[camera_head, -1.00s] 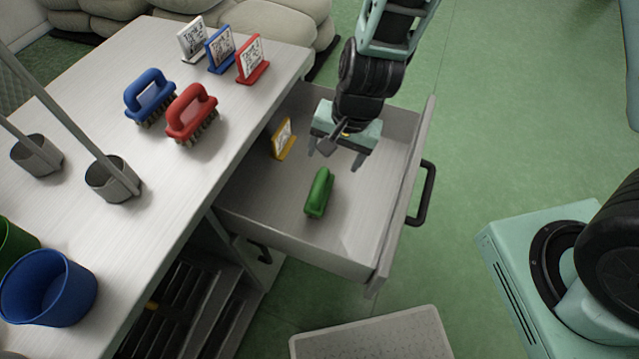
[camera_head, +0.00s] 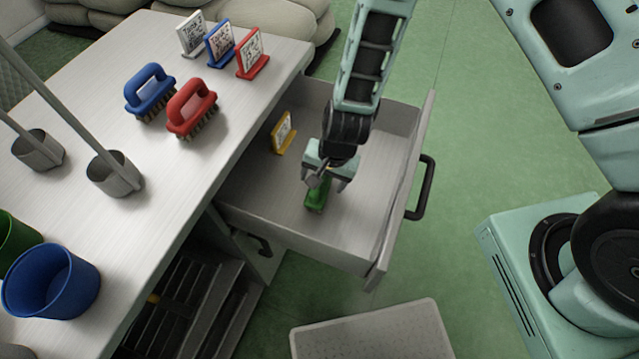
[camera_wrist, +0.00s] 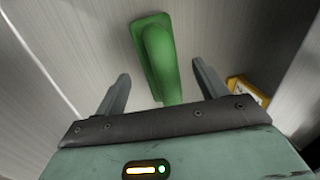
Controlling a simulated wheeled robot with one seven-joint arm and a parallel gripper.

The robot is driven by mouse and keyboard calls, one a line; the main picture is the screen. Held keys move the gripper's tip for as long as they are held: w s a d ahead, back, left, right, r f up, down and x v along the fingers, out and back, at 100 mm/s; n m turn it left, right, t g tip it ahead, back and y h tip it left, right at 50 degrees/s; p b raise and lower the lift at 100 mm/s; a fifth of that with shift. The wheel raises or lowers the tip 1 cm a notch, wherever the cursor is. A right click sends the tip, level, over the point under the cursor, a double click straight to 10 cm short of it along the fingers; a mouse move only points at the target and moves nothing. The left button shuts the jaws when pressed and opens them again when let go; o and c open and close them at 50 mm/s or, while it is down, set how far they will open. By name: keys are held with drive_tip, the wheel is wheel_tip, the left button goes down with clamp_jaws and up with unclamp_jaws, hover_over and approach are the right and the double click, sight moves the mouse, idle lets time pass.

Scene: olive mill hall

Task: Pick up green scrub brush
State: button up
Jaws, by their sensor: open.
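The green scrub brush (camera_head: 316,198) lies on the floor of the open drawer (camera_head: 270,195), partly hidden by my gripper in the head view. In the wrist view the green brush (camera_wrist: 160,58) shows its handle between and beyond the fingertips. My gripper (camera_head: 325,185) is low in the drawer, over the brush. In the wrist view my gripper (camera_wrist: 158,82) is open, with one finger on each side of the handle's near end. A gap shows between each finger and the handle. Whether the fingers reach down to handle height is hard to tell.
A yellow-framed card (camera_head: 284,132) stands in the drawer near my gripper. The drawer walls and handle (camera_head: 424,188) are close on the right. The bench top (camera_head: 150,190) holds a blue brush (camera_head: 150,93), a red brush (camera_head: 191,108) and a blue cup (camera_head: 50,287).

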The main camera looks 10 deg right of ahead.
drive_tip(key=shift+w+a+f, duration=0.1)
drive_tip(key=shift+a+f, duration=0.15)
drive_tip(key=shift+f, duration=0.8)
drive_tip(key=c, duration=1.1)
drive_tip(key=shift+r, duration=0.15)
drive_tip(key=shift+c, duration=0.2)
wheel_tip(320, 180, up, 9)
drive_tip(key=shift+f, duration=0.1)
drive_tip(key=shift+r, duration=0.5)
drive_tip(key=shift+o, duration=0.4)
